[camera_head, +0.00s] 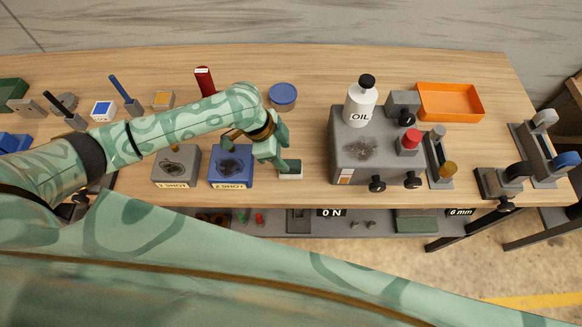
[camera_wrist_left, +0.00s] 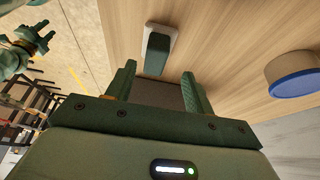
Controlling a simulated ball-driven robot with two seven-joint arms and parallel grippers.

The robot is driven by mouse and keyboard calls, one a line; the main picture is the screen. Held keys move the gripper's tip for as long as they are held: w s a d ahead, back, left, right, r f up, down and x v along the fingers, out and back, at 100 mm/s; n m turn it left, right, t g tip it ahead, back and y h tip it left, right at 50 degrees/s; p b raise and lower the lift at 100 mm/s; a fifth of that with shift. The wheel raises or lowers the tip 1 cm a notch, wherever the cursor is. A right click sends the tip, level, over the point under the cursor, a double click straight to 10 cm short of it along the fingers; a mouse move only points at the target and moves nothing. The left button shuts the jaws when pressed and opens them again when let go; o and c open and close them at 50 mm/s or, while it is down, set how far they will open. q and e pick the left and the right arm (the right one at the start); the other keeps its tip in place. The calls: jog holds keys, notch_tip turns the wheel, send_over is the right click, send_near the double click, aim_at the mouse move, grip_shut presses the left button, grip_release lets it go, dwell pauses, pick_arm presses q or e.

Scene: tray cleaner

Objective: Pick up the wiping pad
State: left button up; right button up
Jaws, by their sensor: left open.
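The wiping pad (camera_head: 291,176) lies on the wooden bench near its front edge, a pale flat base with a dark green grip block on top. In the left wrist view the pad (camera_wrist_left: 157,53) is ahead of my left gripper (camera_wrist_left: 157,75), roughly centred between its two spread fingers. The fingers are empty and I see no clear contact with the pad. In the head view my left gripper (camera_head: 284,150) is beside the pad and partly covers it. My right gripper (camera_wrist_left: 36,38) shows small at the upper left of the left wrist view; its jaw state is unclear.
A blue tray marked 2 SHOT (camera_head: 230,180) and a grey one marked 1 SHOT (camera_head: 176,181) stand left of the pad. A grey machine (camera_head: 345,178) bearing an oil bottle (camera_head: 361,106) stands to the right. A blue-lidded tub (camera_head: 283,96) is behind. Free wood surrounds the pad.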

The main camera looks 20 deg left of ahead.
aim_at(290, 164)
pick_arm(q)
jog(key=shift+d+f, duration=0.15)
jog(key=shift+f, duration=0.2)
jog(key=x, duration=0.2)
jog(key=b+x, duration=0.1)
jog(key=x, duration=0.1)
jog(key=shift+s+d, duration=0.1)
jog(key=shift+s, duration=0.25)
jog(key=shift+w+d+f, duration=0.1)
jog(key=shift+d+f, duration=0.1)
jog(key=shift+f, duration=0.15)
jog(key=shift+c, duration=0.3)
jog(key=shift+r, duration=0.1)
jog(key=c, duration=0.7)
